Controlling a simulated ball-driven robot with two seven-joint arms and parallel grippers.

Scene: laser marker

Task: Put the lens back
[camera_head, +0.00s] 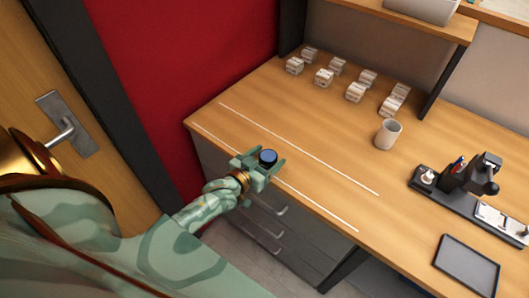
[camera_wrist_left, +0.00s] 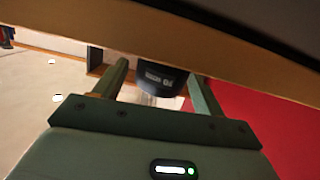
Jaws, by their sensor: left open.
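The lens (camera_head: 268,156) is a short black cylinder with a blue top face, at the front edge of the wooden desk. My left gripper (camera_head: 265,163) is open, with its fingers on either side of the lens. In the left wrist view the lens (camera_wrist_left: 165,77) shows as a dark cylinder with white lettering, between the two spread fingers (camera_wrist_left: 160,80). I cannot tell whether either finger touches it. My right gripper is not in view.
Two white lines (camera_head: 300,149) run along the desk (camera_head: 330,120). Several small pale blocks (camera_head: 324,77) stand at the back. A light mug (camera_head: 388,134), a black device on a dark base (camera_head: 455,200) and a dark tray (camera_head: 466,265) are to the right. Drawers (camera_head: 270,222) lie below the edge.

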